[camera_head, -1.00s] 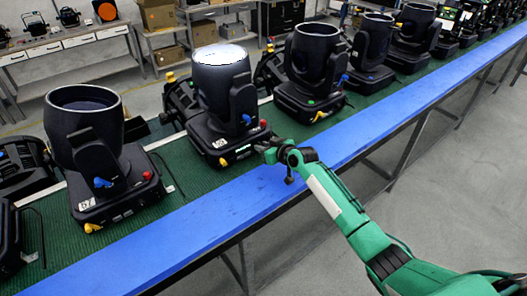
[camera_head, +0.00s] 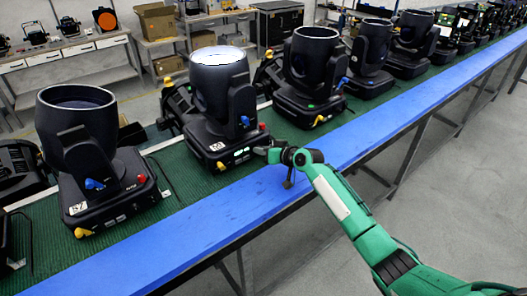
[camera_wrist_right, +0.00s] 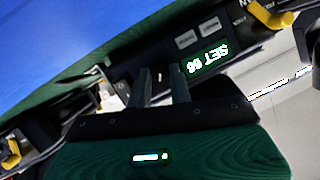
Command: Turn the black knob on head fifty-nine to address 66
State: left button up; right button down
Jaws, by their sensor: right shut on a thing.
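The moving head with the lit white lens (camera_head: 217,95) stands upright on the green belt. Its number label is too small to read surely. My right gripper (camera_head: 262,151) is at the front panel of its base, beside the display. In the right wrist view, the lit display (camera_wrist_right: 208,58) appears upside down and reads SET 66. There my right gripper (camera_wrist_right: 161,84) has its two fingers at the panel, close beside the display, shut on the black knob, which is mostly hidden between the fingertips. My left gripper is out of view.
Another moving head (camera_head: 85,150) stands to the left, and several more stand in a row to the right. A blue rail (camera_head: 205,222) runs along the belt's front edge, below my right arm. Yellow latches (camera_wrist_right: 270,15) project near the panel. Open floor lies at the lower right.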

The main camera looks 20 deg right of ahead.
jog(key=c, duration=1.3)
grip_release()
jog(key=shift+o, duration=0.2)
jog(key=shift+s, duration=0.1)
jog(key=b+v, duration=0.3)
jog(key=v, duration=0.9)
jog(key=shift+d, duration=0.15)
jog(key=shift+v, duration=0.8)
